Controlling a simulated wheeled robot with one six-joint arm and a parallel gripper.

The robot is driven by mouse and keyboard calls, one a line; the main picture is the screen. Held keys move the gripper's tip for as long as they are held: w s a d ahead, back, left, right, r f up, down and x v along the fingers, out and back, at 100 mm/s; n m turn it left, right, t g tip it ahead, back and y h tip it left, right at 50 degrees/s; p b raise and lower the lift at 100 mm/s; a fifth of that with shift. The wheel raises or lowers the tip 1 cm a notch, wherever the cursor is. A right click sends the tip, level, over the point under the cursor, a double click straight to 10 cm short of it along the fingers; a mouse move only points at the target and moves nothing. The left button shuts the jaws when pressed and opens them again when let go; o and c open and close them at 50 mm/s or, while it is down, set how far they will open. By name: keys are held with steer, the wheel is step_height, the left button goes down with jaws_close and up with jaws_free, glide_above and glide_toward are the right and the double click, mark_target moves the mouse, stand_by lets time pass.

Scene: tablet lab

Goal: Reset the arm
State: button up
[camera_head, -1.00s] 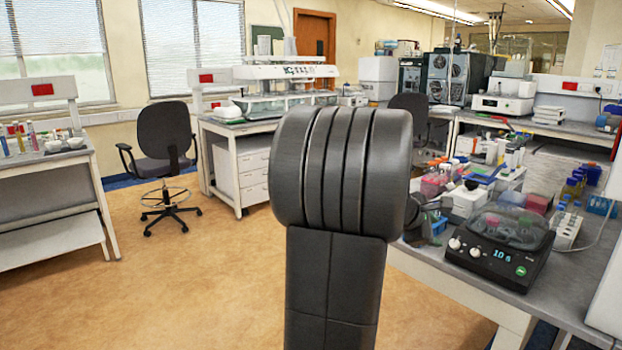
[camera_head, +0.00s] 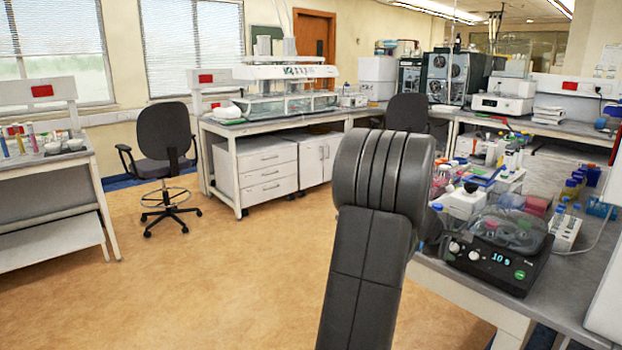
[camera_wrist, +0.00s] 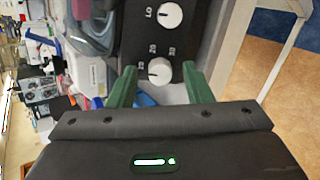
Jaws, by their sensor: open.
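My arm rises in the lower middle of the head view, in front of the right-hand bench. My gripper (camera_wrist: 158,88) shows in the wrist view with its two green fingers spread apart and nothing held between them. Beyond the fingertips is the front panel of a black device with white knobs, the shaker (camera_wrist: 155,45). The same shaker (camera_head: 497,262) stands on the right bench in the head view, with a lit display and a clear lid. The gripper itself is hidden behind the arm in the head view.
The right bench (camera_head: 440,272) is crowded with bottles, a tube rack (camera_head: 565,233) and boxes. An office chair (camera_head: 165,140) stands at the left, near another bench with tubes. A white bench with drawers (camera_head: 268,170) is at the back. The floor (camera_head: 225,275) at the left and middle is clear.

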steer(key=m+p, duration=0.1)
steer(key=m, duration=0.1)
steer(key=m+p, duration=0.1)
steer(key=m, duration=0.1)
steer(key=shift+r+y, duration=0.2)
steer(key=shift+y, duration=0.1)
steer(key=m+p, duration=0.3)
steer(key=shift+m, duration=0.4)
steer(key=shift+v, duration=0.85)
steer(key=shift+s, duration=0.1)
